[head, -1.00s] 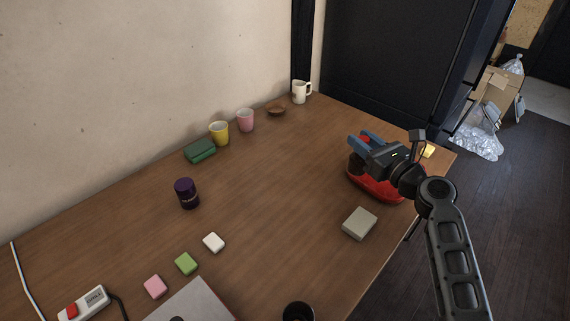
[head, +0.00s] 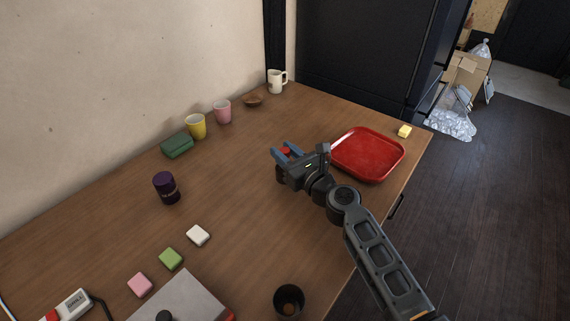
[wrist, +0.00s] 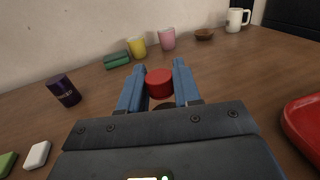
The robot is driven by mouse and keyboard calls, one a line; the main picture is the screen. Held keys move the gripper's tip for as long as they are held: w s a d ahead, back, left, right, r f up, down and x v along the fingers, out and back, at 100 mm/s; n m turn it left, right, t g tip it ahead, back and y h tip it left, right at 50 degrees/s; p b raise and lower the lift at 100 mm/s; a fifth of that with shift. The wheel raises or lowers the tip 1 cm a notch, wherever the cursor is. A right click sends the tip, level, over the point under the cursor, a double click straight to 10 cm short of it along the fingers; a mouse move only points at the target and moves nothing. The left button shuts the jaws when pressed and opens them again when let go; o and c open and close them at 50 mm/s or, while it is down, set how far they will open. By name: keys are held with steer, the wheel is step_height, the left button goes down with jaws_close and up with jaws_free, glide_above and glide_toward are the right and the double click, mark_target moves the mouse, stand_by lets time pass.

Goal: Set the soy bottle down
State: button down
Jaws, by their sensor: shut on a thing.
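My gripper (head: 287,151) is over the middle of the wooden table, left of the red tray. Its blue fingers are shut on the soy bottle (head: 281,176), whose red cap and dark body show in part. In the wrist view the red cap (wrist: 159,83) sits between the two fingers (wrist: 156,80). The bottle looks about upright. My gripper hides most of it, and I cannot tell whether its base touches the table (head: 235,185).
The red tray (head: 367,155) is empty, right of my gripper. A purple jar (head: 166,187) and a white block (head: 198,235) stand to the left. Cups (head: 196,126) and a green case (head: 177,145) line the wall. A dark cup (head: 289,301) is near the front edge. Table around the bottle is clear.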

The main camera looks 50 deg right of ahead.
steer(key=shift+f+b, duration=0.75)
steer(key=shift+f, duration=0.8)
steer(key=shift+f, duration=0.1)
steer(key=shift+f, duration=0.15)
steer(key=c, duration=0.8)
jaws_free()
